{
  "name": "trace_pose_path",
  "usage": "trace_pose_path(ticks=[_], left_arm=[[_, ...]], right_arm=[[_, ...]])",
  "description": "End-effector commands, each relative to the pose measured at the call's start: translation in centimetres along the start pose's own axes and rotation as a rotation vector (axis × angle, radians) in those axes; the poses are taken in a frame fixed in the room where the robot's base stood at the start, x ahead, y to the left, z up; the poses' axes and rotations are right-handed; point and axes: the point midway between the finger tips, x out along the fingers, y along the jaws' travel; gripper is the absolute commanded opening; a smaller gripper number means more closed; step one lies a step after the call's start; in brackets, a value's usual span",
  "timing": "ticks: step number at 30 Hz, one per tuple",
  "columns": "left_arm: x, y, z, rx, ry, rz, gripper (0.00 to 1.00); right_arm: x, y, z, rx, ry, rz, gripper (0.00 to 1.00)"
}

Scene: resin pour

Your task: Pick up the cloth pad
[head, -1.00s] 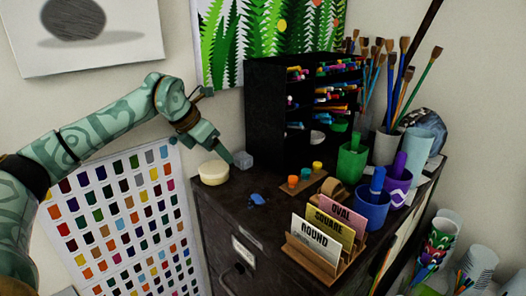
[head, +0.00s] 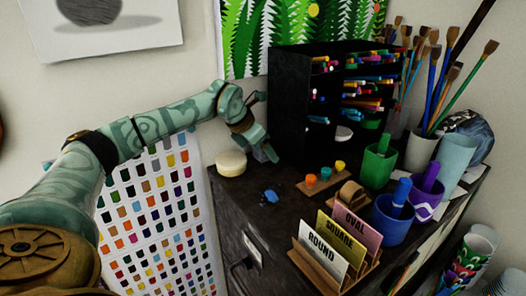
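A small grey pad, which looks like the cloth pad (head: 259,155), lies at the back of the dark cabinet top, in front of the black marker rack. My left gripper (head: 262,149) points down right at it and covers most of it. I cannot tell whether the fingers are around the pad or only in front of it, nor how far apart they are. My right gripper is not in view.
A cream round disc (head: 231,163) lies just left of the gripper. The black marker rack (head: 294,110) stands close on its right. A blue crumpled piece (head: 270,196), small paint pots (head: 325,173), a card holder (head: 318,268) and cups (head: 377,165) stand nearer or to the right.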

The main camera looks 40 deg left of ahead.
Motion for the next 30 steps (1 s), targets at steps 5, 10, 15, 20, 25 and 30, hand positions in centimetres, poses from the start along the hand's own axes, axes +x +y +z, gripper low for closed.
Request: trace_pose_path(ticks=[5,10,15,20,25,30], left_arm=[[0.1,0.0,0.0,0.000,-0.001,0.000,0.73],[0.1,0.0,0.0,0.000,-0.001,0.000,0.37],[0.1,0.0,0.0,0.000,-0.001,0.000,0.25],[0.1,0.0,0.0,0.000,-0.001,0.000,0.25],[-0.6,-0.2,0.2,0.000,-0.003,0.001,0.25],[-2.7,-0.3,1.6,-0.001,-0.006,0.001,0.25]], right_arm=[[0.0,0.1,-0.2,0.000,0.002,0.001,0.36],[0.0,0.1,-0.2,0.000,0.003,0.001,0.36],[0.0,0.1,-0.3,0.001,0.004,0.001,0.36],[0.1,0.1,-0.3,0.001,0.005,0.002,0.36],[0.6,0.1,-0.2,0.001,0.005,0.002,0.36],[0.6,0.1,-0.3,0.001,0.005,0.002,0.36]])
